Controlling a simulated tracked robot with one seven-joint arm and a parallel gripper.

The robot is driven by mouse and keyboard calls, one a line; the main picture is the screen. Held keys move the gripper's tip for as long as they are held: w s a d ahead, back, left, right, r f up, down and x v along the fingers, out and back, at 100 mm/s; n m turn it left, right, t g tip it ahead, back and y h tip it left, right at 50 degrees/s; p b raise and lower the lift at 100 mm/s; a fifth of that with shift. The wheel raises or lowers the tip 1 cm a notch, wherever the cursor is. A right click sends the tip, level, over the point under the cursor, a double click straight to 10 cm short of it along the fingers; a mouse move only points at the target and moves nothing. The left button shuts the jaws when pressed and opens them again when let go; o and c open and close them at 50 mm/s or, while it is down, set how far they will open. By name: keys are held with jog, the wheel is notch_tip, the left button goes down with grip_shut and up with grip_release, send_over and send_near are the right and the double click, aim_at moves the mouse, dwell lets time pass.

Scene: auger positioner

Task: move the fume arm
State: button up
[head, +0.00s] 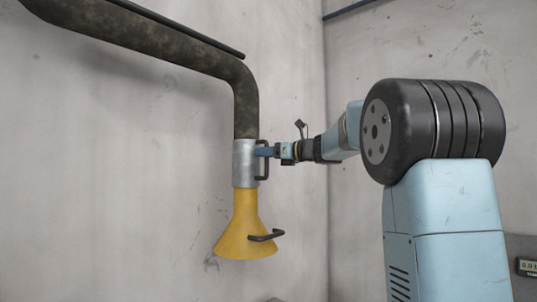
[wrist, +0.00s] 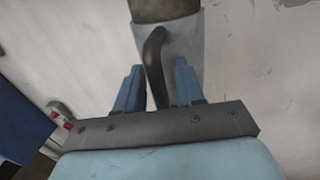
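The fume arm has a dark, mottled duct (head: 246,105) that comes from the upper left and bends down. Below it are a silver collar (head: 243,165) and a yellow hood (head: 246,230). A black bar handle (head: 262,172) is on the collar's right side; a second black handle (head: 265,237) is on the hood. My gripper (head: 264,152) is at the collar handle, coming from the right. In the wrist view the handle (wrist: 155,60) runs between the two blue fingers of my gripper (wrist: 157,85). The fingers are apart, with a visible gap beside the handle; they do not appear clamped on it.
A scuffed pale wall (head: 120,190) stands behind the fume arm, with a corner to its right. A thin dark rod (head: 185,29) runs along the duct's top. A small display (head: 528,267) is at the lower right. The space around the hood looks clear.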

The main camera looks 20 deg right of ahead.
jog(key=shift+c, duration=0.2)
grip_shut()
jog(key=shift+r, duration=0.1)
